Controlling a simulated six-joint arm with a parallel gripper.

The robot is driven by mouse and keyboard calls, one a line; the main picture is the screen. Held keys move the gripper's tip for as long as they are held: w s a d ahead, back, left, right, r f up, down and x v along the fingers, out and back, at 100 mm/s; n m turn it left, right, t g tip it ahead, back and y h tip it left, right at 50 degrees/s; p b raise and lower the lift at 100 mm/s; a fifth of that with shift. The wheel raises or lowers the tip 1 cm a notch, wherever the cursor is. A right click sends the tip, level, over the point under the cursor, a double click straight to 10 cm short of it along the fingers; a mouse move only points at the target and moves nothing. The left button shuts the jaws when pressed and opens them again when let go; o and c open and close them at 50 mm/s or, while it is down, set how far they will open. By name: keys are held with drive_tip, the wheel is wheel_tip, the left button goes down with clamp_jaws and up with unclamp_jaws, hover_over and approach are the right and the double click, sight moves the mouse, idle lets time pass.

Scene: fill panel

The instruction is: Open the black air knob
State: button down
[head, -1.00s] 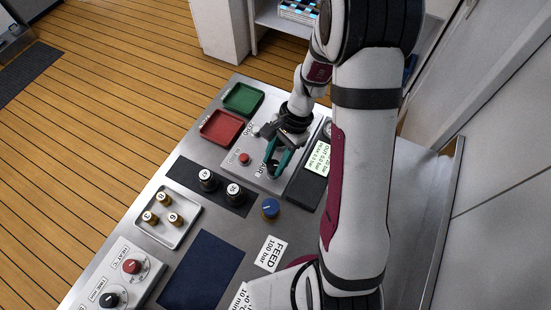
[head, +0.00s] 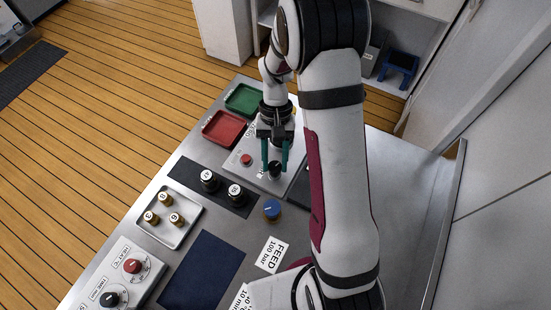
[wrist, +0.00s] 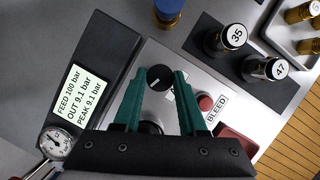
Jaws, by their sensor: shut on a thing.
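The black air knob (head: 275,169) stands on the light grey panel (head: 246,172). In the wrist view the knob (wrist: 160,77) is a round black cap with a pale pointer line, between my teal fingertips. My gripper (head: 276,166) reaches down over it and is shut on it; in the wrist view my gripper (wrist: 158,80) has one finger on each side of the cap. The AIR lettering beside the knob is mostly hidden by a finger.
A red BLEED button (wrist: 205,102) is close beside one finger. The display (wrist: 82,94) reads FEED 100, OUT 9.1, PEAK 9.1 bar.

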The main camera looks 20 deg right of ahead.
drive_tip(key=shift+a+n, duration=0.1)
drive_tip(key=shift+n, duration=0.4)
drive_tip(key=shift+s, duration=0.1)
drive_tip(key=shift+c, duration=2.3)
unclamp_jaws()
drive_tip(key=v, duration=1.5)
drive_tip(key=shift+w+a+r, duration=0.2)
drive_tip(key=shift+w+r, duration=0.1)
drive_tip(key=shift+r, duration=0.05)
